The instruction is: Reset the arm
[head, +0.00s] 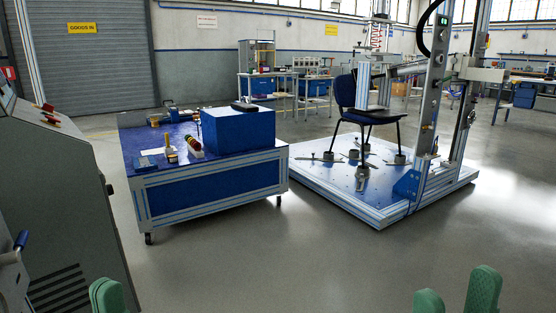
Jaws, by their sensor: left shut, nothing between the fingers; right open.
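The chair test rig's horizontal arm (408,69) reaches from an upright column toward a dark blue chair (347,93). A grey block (363,86) hangs at the chair's back; I cannot tell whether it touches. My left gripper (107,296) shows only as green fingertips at the bottom left, close together, shut and empty. My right gripper (456,297) is at the bottom right, its two green fingers apart, open and empty. Both grippers are far in front of the rig, touching nothing visible.
A blue-topped wheeled cart (215,187) holds a blue box (238,130) and small tools. A grey control console (60,190) stands at the left. The rig's blue platform (325,180) is low on the floor. Open floor (300,260) lies ahead.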

